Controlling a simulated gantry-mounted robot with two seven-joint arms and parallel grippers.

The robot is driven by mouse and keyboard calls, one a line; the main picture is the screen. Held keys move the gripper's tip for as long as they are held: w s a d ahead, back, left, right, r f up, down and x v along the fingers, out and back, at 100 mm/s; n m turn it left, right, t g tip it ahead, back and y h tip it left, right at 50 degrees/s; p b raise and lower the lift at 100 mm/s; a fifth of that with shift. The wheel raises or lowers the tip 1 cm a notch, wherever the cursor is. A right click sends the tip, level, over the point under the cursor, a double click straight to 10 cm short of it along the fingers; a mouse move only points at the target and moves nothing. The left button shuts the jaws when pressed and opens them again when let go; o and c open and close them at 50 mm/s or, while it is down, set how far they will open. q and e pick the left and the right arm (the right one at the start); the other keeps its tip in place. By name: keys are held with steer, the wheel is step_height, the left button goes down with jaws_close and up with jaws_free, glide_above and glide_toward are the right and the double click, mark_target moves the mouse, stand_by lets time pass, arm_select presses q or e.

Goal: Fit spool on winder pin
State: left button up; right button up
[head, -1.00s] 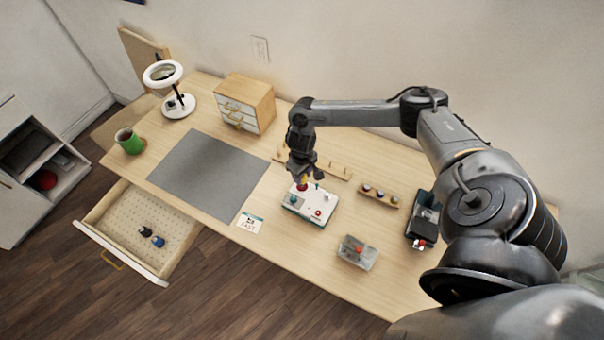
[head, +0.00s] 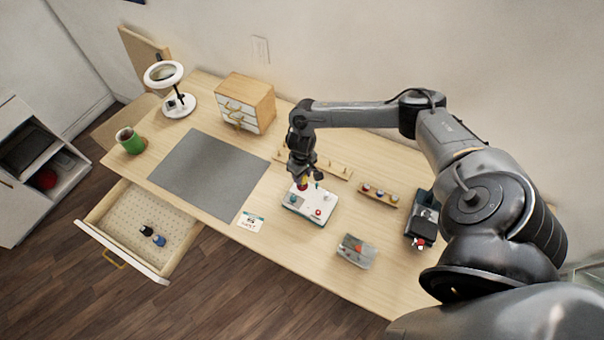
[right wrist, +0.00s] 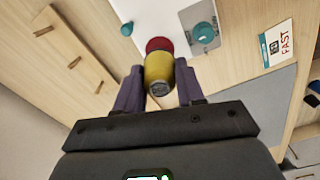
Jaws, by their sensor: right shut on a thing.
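My right gripper (head: 303,180) is over the back left part of the white winder (head: 322,205). It is shut on a spool with a yellow body (right wrist: 159,72) and a red lower end; the red end also shows in the head view (head: 302,187). The winder has a teal knob and a red button on top. Its white top with a teal knob shows in the right wrist view (right wrist: 200,24), beside the red end. The pin is hidden, and I cannot tell whether the spool touches it. My left gripper is not in view.
A pegged wooden rack (head: 335,170) lies behind the winder. A small rack with several spools (head: 380,195) and a clear box (head: 356,252) are to its right. A grey mat (head: 208,172) lies left. The open drawer (head: 135,236) holds two dark bobbins.

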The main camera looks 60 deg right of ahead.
stand_by(0.6)
steer(key=shift+f+p, duration=0.2)
steer(key=shift+p, duration=0.15)
steer(key=shift+f+p, duration=0.2)
steer(key=shift+p, duration=0.15)
stand_by(0.9)
stand_by(0.5)
steer(key=shift+f, duration=0.45)
steer(key=shift+f, duration=0.15)
stand_by(0.8)
steer(key=shift+f, duration=0.55)
stand_by(0.3)
stand_by(0.5)
steer(key=shift+f, duration=0.3)
stand_by(0.4)
